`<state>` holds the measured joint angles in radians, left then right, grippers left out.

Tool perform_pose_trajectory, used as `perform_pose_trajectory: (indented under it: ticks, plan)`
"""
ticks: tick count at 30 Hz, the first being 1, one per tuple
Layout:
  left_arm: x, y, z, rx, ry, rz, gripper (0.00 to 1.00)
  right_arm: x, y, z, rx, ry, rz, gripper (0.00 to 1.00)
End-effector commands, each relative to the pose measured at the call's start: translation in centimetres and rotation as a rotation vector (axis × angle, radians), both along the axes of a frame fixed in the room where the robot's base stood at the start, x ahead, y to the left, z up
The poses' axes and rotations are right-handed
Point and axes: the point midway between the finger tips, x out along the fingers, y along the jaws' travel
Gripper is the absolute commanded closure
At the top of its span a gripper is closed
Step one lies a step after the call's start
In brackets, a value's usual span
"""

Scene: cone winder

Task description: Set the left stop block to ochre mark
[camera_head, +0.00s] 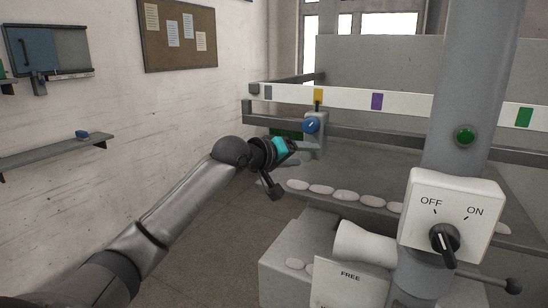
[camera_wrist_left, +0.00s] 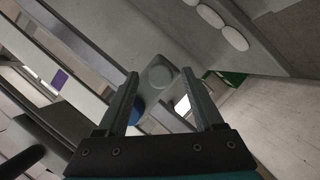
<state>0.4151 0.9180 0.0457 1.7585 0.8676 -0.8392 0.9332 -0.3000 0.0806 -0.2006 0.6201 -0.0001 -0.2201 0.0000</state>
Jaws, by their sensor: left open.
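The left stop block (camera_head: 314,143) is a grey block with a blue knob (camera_head: 311,125) on its front, on the rail at the back. A thin pointer above the knob shows just below the ochre mark (camera_head: 318,95); I cannot tell whether they line up exactly. My left gripper (camera_head: 303,147) is open, close in front of the block and below the knob. In the left wrist view, the block (camera_wrist_left: 163,72) lies between and beyond the open fingers (camera_wrist_left: 160,80). The blue knob (camera_wrist_left: 137,111) is partly hidden by one finger. My right gripper is not in view.
The white scale bar (camera_head: 430,106) also carries a grey, a purple (camera_head: 377,101) and a green mark (camera_head: 524,117). Several pale oval pads line the table edge. A thick grey column (camera_head: 465,90) with an OFF/ON switch box (camera_head: 452,215) stands at the right.

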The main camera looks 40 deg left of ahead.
Motion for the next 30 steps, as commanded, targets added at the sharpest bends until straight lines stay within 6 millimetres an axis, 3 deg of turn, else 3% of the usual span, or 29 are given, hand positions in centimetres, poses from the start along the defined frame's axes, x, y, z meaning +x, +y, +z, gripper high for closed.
perform_pose_trajectory:
  ticks: [12, 30]
  plan:
    - [-6.0, 0.3, 1.4, 0.002, 0.002, 0.0, 0.31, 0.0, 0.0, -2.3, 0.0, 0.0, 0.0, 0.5]
    - [-12.1, 0.6, 3.3, 0.001, 0.0, 0.0, 0.31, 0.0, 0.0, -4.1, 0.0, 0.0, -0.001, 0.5]
